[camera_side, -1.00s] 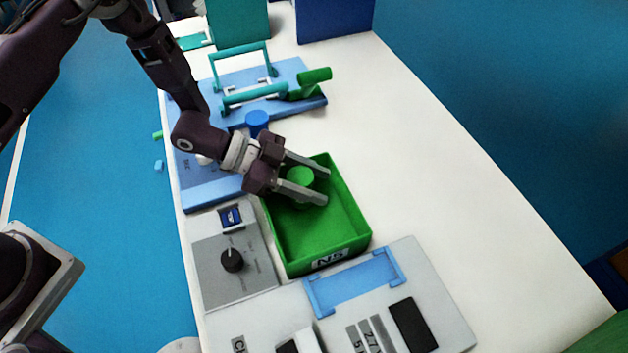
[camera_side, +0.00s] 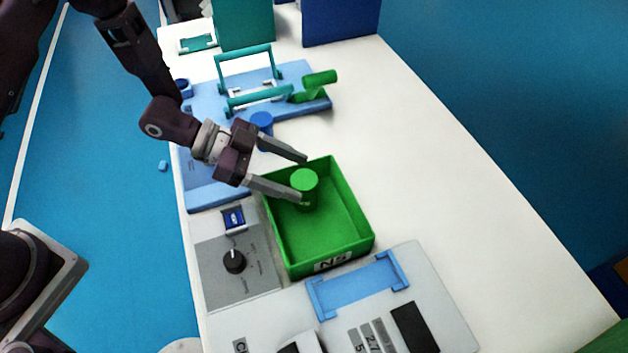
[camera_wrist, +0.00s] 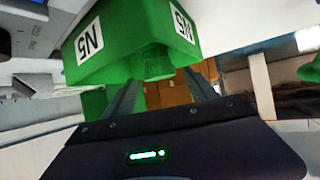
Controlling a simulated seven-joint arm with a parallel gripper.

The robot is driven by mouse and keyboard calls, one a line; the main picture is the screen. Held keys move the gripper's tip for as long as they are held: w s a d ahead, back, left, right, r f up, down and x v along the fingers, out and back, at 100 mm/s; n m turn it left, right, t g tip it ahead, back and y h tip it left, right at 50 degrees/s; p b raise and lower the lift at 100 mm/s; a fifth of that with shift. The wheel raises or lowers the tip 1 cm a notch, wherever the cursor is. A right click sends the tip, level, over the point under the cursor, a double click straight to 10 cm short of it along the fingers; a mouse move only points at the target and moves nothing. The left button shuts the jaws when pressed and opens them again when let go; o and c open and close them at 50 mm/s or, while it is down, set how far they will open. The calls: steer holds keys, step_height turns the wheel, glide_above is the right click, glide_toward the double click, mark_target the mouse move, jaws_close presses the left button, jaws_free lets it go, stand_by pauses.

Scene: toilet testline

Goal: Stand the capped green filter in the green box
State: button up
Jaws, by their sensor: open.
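The green filter (camera_side: 304,186), a short cylinder with a flat round green top, stands upright in the back-left part of the green box (camera_side: 350,215) in the side view. My gripper (camera_side: 303,178) is open. Its fingers reach over the box's left rim, with their tips near the filter, one on the far side and one at its near side. Whether a fingertip touches it I cannot tell. In the wrist view the green box (camera_wrist: 130,32), with its N5 labels, shows at the top, and a green shape, probably the filter (camera_wrist: 157,66), lies beyond my open fingers (camera_wrist: 163,92).
The white table to the right is clear.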

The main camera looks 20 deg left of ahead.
steer(key=w+a+r+n+t+y, duration=0.3)
steer(key=a+r+n+t+y, duration=0.25)
steer(key=a+r+y, duration=0.85)
steer(key=s+a+r+n+g, duration=0.2)
steer(key=s+a+r+n, duration=0.4)
steer(key=s+a+r, duration=0.45)
steer(key=s+d+n+g+h, duration=0.1)
steer(key=s+d, duration=0.1)
steer(key=s, duration=0.5)
steer(key=s+d+n+h, duration=0.1)
steer(key=s+d+n, duration=0.1)
steer(key=s, duration=0.5)
steer(key=shift+s+d+r+g, duration=0.2)
steer(key=shift+s+d+g, duration=0.05)
steer(key=shift+s+g, duration=0.1)
